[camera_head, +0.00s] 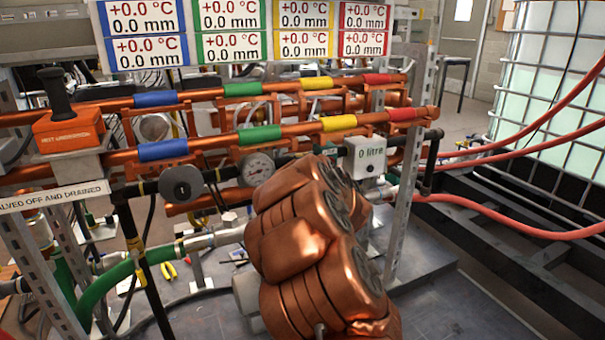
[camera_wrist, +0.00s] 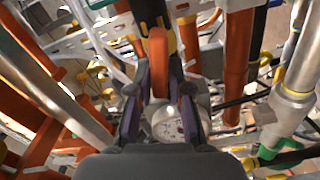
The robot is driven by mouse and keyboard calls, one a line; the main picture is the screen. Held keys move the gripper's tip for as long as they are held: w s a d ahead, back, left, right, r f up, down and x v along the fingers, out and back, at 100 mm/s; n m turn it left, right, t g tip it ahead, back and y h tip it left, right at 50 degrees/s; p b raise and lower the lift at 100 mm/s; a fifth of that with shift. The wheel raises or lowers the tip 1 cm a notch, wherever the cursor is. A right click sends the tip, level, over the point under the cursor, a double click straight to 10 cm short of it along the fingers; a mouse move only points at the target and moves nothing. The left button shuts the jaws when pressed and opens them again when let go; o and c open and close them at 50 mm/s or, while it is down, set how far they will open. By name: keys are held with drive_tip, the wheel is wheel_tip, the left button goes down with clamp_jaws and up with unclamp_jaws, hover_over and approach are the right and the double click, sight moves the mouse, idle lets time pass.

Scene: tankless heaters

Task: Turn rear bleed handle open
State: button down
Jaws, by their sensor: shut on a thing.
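In the wrist view, my gripper (camera_wrist: 159,84) has its two dark fingers closed on an orange handle (camera_wrist: 158,48). The handle stands lengthwise between the fingertips, and its far end meets a dark pipe with a yellow band. I take this to be the rear bleed handle, though its label does not show. Whether its valve is open or shut cannot be told. In the head view, my copper-coloured arm hides my gripper and the handle.
A round gauge (camera_wrist: 168,124) sits beyond the fingers in the wrist view. Red hoses (camera_head: 510,224) run to the right.

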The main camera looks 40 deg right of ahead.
drive_tip(key=shift+f+n+b, duration=0.3)
drive_tip(key=shift+n+b, duration=0.3)
drive_tip(key=shift+n, duration=0.5)
drive_tip(key=c, duration=1.1)
unclamp_jaws()
drive_tip(key=shift+r, duration=0.1)
drive_tip(key=shift+c, duration=0.2)
drive_tip(key=v, duration=1.2)
